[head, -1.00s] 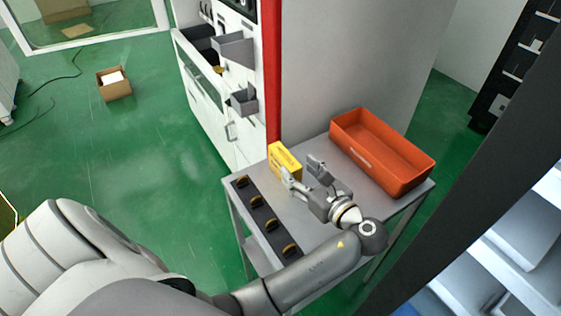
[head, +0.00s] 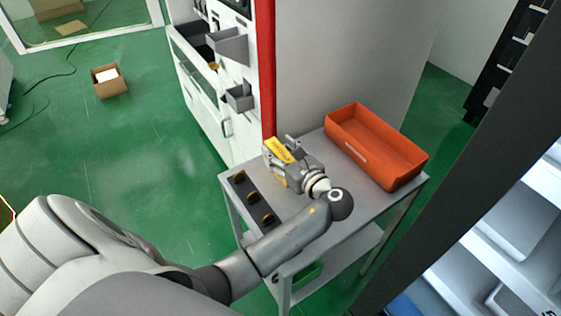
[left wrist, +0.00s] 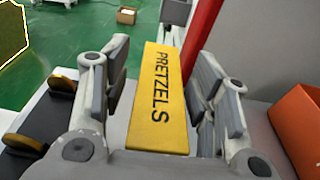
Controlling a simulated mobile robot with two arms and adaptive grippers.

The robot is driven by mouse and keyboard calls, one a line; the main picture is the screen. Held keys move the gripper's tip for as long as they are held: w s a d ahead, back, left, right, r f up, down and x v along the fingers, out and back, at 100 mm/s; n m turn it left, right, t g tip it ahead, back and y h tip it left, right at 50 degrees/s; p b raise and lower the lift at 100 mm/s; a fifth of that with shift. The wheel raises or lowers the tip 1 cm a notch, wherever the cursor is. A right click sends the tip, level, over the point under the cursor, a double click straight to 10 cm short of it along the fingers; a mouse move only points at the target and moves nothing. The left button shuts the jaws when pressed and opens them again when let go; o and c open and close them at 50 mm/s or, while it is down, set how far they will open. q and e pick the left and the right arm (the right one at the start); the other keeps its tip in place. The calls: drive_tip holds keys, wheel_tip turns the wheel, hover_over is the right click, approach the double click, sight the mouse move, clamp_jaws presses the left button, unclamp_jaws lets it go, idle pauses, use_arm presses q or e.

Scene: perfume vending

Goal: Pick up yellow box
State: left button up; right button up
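The yellow box (head: 281,150), lettered PRETZELS, stands at the far end of the grey table (head: 345,214). It also fills the middle of the left wrist view (left wrist: 160,98). My left gripper (head: 280,148) is at the box, with one finger on each side of it. In the left wrist view the fingers (left wrist: 160,85) are open, and gaps show between the pads and the box sides. The lower part of the box is partly hidden by the gripper in the head view. My right gripper is not in view.
An orange bin (head: 376,147) stands on the table to the right of the box. A black strip with several brown-topped items (head: 252,198) lies along the left edge. A white cabinet with a red edge (head: 265,70) rises behind.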

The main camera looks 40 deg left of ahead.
use_arm(q)
drive_tip(key=c, duration=1.1)
drive_tip(key=shift+o, duration=0.2)
